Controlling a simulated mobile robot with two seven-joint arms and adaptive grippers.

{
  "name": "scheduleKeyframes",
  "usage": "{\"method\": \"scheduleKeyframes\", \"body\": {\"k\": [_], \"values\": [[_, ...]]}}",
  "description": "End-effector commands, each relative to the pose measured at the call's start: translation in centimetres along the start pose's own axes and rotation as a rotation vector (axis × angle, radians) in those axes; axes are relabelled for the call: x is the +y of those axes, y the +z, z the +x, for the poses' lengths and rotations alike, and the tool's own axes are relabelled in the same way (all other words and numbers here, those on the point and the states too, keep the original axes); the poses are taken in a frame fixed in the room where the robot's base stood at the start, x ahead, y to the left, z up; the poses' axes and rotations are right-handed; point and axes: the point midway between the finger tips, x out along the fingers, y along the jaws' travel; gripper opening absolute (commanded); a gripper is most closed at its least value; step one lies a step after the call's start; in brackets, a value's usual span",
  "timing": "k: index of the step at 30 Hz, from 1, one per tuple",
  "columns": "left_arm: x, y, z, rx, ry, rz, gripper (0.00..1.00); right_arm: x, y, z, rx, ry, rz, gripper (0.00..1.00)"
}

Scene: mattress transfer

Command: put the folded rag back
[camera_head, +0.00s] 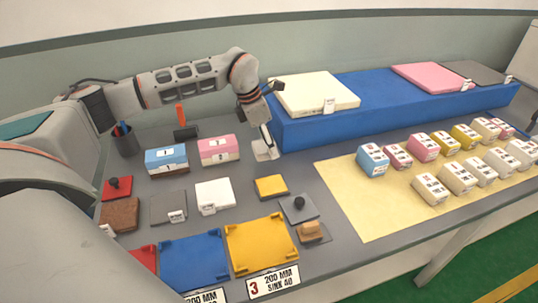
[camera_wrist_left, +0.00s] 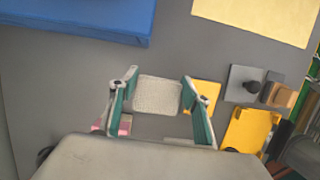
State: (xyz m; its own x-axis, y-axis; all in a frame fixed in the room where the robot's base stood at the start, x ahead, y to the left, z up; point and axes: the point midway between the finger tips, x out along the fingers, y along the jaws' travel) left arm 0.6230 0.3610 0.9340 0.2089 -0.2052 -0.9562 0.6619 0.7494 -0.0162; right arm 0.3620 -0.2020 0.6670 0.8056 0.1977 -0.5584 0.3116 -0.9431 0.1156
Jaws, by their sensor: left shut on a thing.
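The folded rag (camera_wrist_left: 158,95) is a small pale, textured pad. In the left wrist view it spans the space between the two fingers of my left gripper (camera_wrist_left: 157,97), with a finger against each side. In the head view the left gripper (camera_head: 265,149) points down at the grey table, by the front left corner of the blue block, and the rag (camera_head: 266,153) shows pale at the fingertips. I cannot tell whether the rag touches the table. My right gripper is in neither view.
The blue block (camera_head: 310,132) carries white, pink and grey mattresses. A pink-and-white box (camera_head: 219,151) stands left of the gripper. A yellow sponge-like block (camera_head: 271,186) and a white pad (camera_head: 214,196) lie in front. Small boxes stand on a yellow mat (camera_head: 345,195) at right.

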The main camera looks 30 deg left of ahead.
Motion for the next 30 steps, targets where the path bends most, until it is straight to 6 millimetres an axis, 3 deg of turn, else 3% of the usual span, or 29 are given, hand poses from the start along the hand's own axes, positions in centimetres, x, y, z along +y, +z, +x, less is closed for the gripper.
{"method": "scheduleKeyframes", "body": {"k": [5, 12, 24, 25, 27, 30], "values": [[0.0, -0.3, 1.0, 0.0, 0.0, 0.001, 0.13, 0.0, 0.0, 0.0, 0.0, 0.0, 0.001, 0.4], [0.1, -1.3, 4.1, 0.001, 0.0, 0.001, 0.13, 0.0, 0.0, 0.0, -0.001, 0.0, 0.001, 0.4], [0.1, -1.4, 4.7, 0.0, 0.0, 0.001, 0.13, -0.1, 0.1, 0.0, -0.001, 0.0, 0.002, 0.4], [0.1, -1.4, 4.7, 0.0, 0.0, 0.001, 0.5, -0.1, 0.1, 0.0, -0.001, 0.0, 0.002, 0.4], [0.1, -1.4, 4.7, 0.0, 0.0, 0.001, 0.64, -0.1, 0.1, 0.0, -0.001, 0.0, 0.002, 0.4], [0.1, -1.4, 4.6, 0.0, 0.0, 0.001, 0.64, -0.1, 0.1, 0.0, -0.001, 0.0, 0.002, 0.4]]}}
